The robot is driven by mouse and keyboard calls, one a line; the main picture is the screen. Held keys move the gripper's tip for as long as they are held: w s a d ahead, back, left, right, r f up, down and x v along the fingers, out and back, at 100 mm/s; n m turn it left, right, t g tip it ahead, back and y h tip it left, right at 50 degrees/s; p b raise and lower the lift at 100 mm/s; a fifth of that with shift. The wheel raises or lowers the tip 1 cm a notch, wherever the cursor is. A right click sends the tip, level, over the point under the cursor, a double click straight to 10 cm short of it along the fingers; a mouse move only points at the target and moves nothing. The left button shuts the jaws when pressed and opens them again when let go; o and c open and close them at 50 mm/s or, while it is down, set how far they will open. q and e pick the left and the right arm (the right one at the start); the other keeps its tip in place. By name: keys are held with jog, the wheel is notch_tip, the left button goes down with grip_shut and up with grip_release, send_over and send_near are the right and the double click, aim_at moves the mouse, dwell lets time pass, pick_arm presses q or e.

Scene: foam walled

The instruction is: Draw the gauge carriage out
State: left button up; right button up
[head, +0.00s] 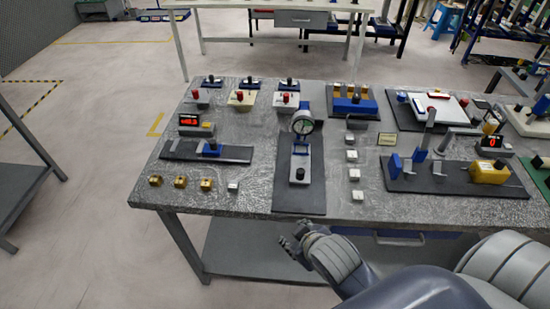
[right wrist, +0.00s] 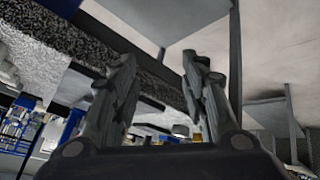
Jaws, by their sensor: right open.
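A round dial gauge (head: 303,123) stands over the back part of a dark base plate (head: 287,200) at the middle of the workbench. Below it, a light grey carriage (head: 300,159) with a black knob (head: 299,173) sits on the plate. I cannot tell exactly how the gauge joins the carriage. My right gripper (head: 292,238) is open and empty just off the bench's front edge, nearer to me than the plate and apart from it. In the right wrist view its two fingers (right wrist: 160,75) are spread with nothing between them. My left gripper is not in view.
Left on the workbench (head: 255,200) is a slide fixture with a blue block (head: 211,148); small brass blocks (head: 180,182) lie before it. Right are several small pale blocks (head: 352,155) and a larger fixture with a yellow block (head: 489,171). Bare bench top lies between these groups.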

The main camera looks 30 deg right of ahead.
jog(key=w+a+r+n+t, duration=0.1)
jog(key=w+r+n+t, duration=0.4)
jog(key=w+r, duration=0.65)
jog(key=w+a+r+n+t+y, duration=0.3)
jog(key=w+r+n+t, duration=0.1)
jog(key=r, duration=0.3)
jog(key=w+a+r+n+t+y, duration=0.2)
jog(key=w+a+r+n+t, duration=0.15)
jog(key=r, duration=0.35)
jog(key=s+a+r+n+g+y, duration=0.2)
jog(key=a+n+g+y, duration=0.4)
jog(key=n, duration=0.5)
jog(key=s+a+r+n+g+y, duration=0.2)
jog(key=a+r+n+g+y, duration=0.15)
jog(key=a+n+y, duration=0.65)
jog(key=n+g+h, duration=1)
jog(key=n+h, duration=0.4)
jog(key=h, duration=0.6)
send_near(301, 171)
jog(key=f+p, duration=0.1)
jog(key=f, duration=0.3)
jog(key=f+p, duration=0.2)
jog(key=f, duration=0.3)
jog(key=shift+w, duration=0.2)
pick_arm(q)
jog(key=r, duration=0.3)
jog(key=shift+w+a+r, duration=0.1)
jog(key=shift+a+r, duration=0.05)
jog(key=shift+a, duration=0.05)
